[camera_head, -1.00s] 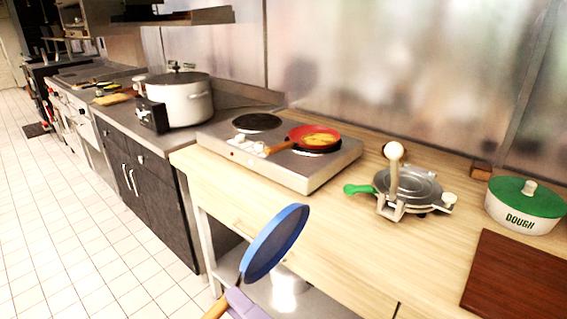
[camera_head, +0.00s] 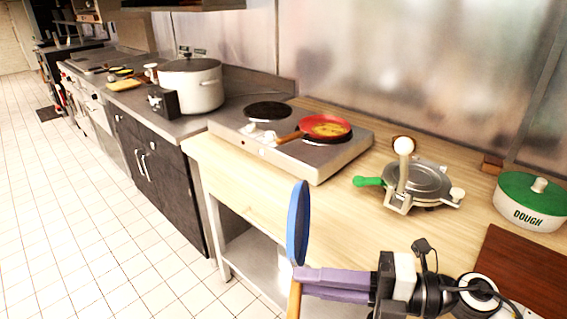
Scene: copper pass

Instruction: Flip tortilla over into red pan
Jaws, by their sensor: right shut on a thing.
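The red pan (camera_head: 347,135) sits on the right burner of the stove (camera_head: 322,170), its wooden handle pointing to the lower left. The yellow-brown tortilla (camera_head: 325,127) lies inside it. My right gripper (camera_head: 300,280) is shut on the wooden handle of a blue pan (camera_head: 298,222). The blue pan is held in front of the counter, tipped up nearly on edge, so the inside of it is hardly seen. My left gripper is not in view.
A tortilla press (camera_head: 418,182) with a green handle stands right of the stove. A dough pot (camera_head: 531,212) with a green lid and a brown board (camera_head: 515,265) are at the right. A large pot (camera_head: 190,90) stands left of the stove. Bare counter lies before the stove.

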